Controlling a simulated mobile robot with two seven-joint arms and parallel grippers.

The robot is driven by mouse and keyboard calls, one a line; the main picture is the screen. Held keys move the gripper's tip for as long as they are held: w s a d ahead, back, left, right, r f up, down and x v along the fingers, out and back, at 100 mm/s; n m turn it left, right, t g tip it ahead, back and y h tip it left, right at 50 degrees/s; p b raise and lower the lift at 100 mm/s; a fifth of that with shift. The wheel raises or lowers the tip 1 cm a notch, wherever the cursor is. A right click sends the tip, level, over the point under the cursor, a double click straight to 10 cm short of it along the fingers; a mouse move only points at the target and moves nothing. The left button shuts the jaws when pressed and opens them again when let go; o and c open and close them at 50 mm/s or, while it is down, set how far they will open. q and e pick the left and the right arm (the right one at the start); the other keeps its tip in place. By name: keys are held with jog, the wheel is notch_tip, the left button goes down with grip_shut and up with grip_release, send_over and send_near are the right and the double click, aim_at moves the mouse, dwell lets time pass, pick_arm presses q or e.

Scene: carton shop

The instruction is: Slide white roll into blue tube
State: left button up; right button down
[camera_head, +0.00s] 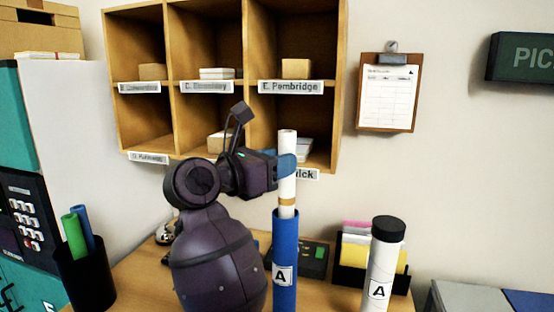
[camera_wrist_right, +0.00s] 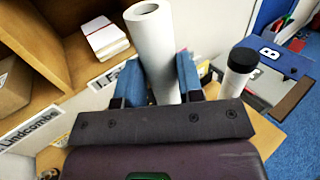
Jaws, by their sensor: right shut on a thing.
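The white roll (camera_head: 288,150) stands upright with a tan band near its lower part. My right gripper (camera_head: 284,167) is shut on its upper part. In the right wrist view the roll (camera_wrist_right: 157,45) sits between the two blue fingers of my gripper (camera_wrist_right: 158,88). The blue tube (camera_head: 285,255), marked "A", stands upright directly below the roll. The roll's lower end meets the tube's open top and looks lined up with it. I cannot tell how far it is inside. My left gripper is not in view.
A white tube with a black cap (camera_head: 381,265) stands to the right; a file holder (camera_head: 352,270) is behind it. Wooden pigeonholes (camera_head: 230,85) are on the wall behind. A dark cup (camera_head: 88,280) with green and blue rolls stands at the left.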

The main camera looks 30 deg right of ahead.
jog(key=shift+f, duration=0.1)
jog(key=c, duration=0.8)
grip_release()
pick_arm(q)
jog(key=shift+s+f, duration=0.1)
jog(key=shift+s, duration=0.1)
pick_arm(e)
jog(key=shift+o, duration=0.6)
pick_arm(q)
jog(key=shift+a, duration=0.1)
pick_arm(e)
jog(key=shift+a, duration=0.1)
